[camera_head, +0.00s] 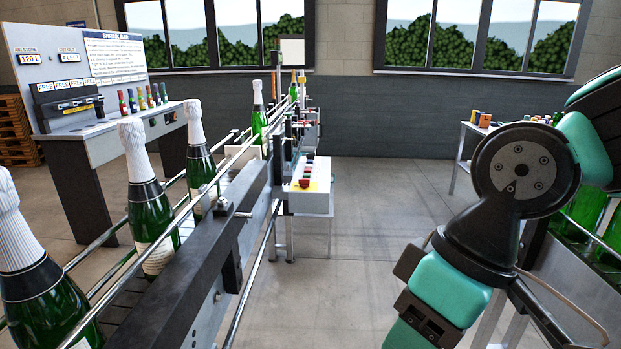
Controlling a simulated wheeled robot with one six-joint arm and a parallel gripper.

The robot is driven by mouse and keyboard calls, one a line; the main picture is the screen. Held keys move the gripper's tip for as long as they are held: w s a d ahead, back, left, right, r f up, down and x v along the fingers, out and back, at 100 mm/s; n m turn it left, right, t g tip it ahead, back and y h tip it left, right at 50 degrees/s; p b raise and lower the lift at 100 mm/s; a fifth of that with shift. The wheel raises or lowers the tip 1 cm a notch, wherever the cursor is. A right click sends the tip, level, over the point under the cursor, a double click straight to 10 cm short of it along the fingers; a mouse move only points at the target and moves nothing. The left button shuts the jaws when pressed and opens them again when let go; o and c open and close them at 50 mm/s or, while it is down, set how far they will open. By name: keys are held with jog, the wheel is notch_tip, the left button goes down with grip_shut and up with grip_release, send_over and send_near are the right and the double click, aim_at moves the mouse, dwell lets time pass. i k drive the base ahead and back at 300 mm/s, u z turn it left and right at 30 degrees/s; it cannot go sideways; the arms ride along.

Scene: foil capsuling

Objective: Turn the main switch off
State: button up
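A white control box (309,202) stands beside the conveyor, near the middle of the view. Its sloped top carries a row of small coloured buttons and, at the near end, a red knob on a yellow plate (313,186). This looks like the main switch, but it is too small to tell its position. My arm comes in from the right edge and bends down to the bottom edge, well to the right of the box and apart from it. My gripper's fingertips do not show.
A conveyor with a dark beam (185,270) and metal rails carries foil-topped green bottles (148,205) on the left. A bench with a sign board (115,55) stands behind it. Green bottles (585,212) and a side table are at the right. Floor between is clear.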

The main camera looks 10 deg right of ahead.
aim_at(304, 184)
jog(key=z, duration=0.45)
jog(key=i, duration=2.75)
jog(key=u, duration=0.6)
